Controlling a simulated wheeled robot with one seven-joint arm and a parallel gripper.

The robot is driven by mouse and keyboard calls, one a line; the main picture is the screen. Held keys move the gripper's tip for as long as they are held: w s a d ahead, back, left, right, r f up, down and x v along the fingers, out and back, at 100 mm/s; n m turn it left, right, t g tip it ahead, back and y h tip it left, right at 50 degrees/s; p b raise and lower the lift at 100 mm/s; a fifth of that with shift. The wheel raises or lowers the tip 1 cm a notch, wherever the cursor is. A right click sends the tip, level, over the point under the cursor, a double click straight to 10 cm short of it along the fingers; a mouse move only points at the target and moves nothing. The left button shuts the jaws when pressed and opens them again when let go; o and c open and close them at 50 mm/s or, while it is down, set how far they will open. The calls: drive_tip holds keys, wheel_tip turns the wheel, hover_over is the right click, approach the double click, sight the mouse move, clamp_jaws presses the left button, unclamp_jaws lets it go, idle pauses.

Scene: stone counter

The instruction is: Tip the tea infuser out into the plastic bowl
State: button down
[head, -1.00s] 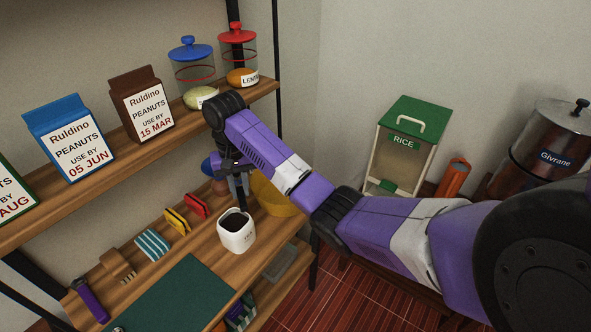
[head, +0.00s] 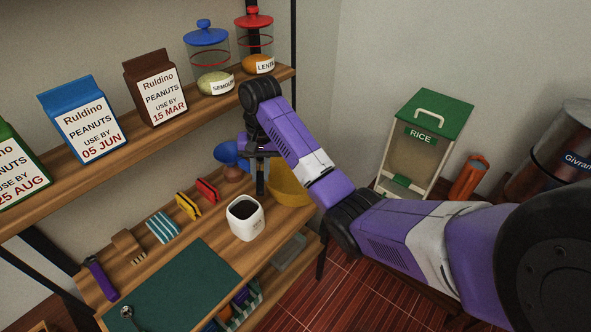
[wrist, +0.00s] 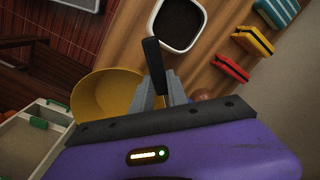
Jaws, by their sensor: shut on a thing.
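My gripper (head: 260,163) is shut on a narrow black bar (head: 260,182), which hangs down beside the far rim of a white square cup. In the wrist view the black bar (wrist: 153,62) stands between my fingertips (wrist: 161,90), its end near the cup's rim. I cannot tell if this bar belongs to the tea infuser. The white cup (head: 247,229) stands upright with dark contents. The yellow plastic bowl (head: 290,190) is just right of my gripper, partly hidden by my arm. A small metal round-ended tool (head: 127,313) lies on the green mat.
The green mat (head: 175,285) lies at the front. Cartons and jars fill the shelf above (head: 120,152).

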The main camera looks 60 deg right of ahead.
drive_tip(key=s+t, duration=0.1)
drive_tip(key=s+d+f+t+y, duration=0.1)
drive_tip(key=s+d+f+t, duration=0.1)
drive_tip(key=shift+s+d+y, duration=0.1)
drive_tip(key=shift+s+y, duration=0.15)
drive_tip(key=shift+y, duration=0.15)
drive_tip(key=shift+r, duration=0.15)
drive_tip(key=shift+s+t, duration=0.15)
drive_tip(key=shift+t, duration=0.25)
drive_tip(key=shift+s+d+y, duration=0.25)
drive_tip(key=shift+y, duration=0.05)
drive_tip(key=shift+s+d+r+t+y, duration=0.1)
drive_tip(key=shift+s+d+t+y, duration=0.3)
drive_tip(key=shift+s+t, duration=0.25)
drive_tip(key=shift+s, duration=0.1)
drive_tip(key=shift+s+d+f+t+y, duration=0.2)
drive_tip(key=shift+f+t+y, duration=0.1)
drive_tip(key=shift+t, duration=0.2)
drive_tip(key=shift+s+d+f+t+y, duration=0.1)
drive_tip(key=shift+s+f+t+y, duration=0.15)
drive_tip(key=shift+t, duration=0.2)
